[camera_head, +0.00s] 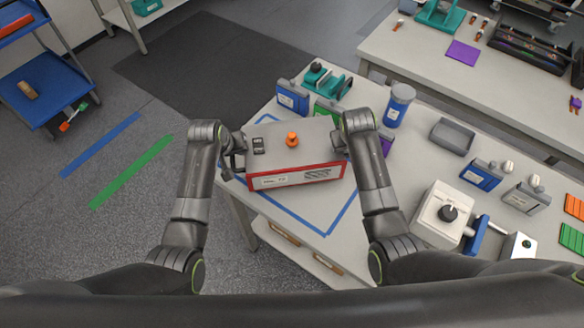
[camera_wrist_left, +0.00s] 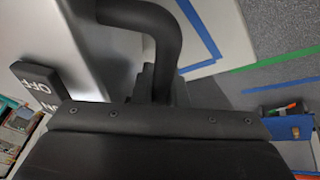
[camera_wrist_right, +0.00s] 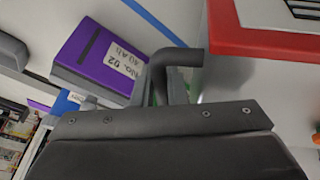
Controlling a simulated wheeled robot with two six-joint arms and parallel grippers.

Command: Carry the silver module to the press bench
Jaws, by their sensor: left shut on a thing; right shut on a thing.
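The silver module (camera_head: 318,140) is a grey box with a red-framed front and an orange knob on top. It is over the blue tape outline on the near table (camera_head: 245,205); I cannot tell whether it rests there or hangs just above. My left gripper (camera_head: 232,146) is shut on its left side handle, a black bar in the left wrist view (camera_wrist_left: 165,50). My right gripper (camera_head: 347,132) is shut on the opposite handle, also seen in the right wrist view (camera_wrist_right: 165,72). The fingertips are largely hidden. Which table is the press bench is not clear.
Blue, green and purple battery packs, a blue cylinder (camera_head: 398,105) and a grey tray (camera_head: 452,136) crowd the table behind and right of the module. A white device with a black knob (camera_head: 442,214) stands right. Another table (camera_head: 415,48) is at the back right.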

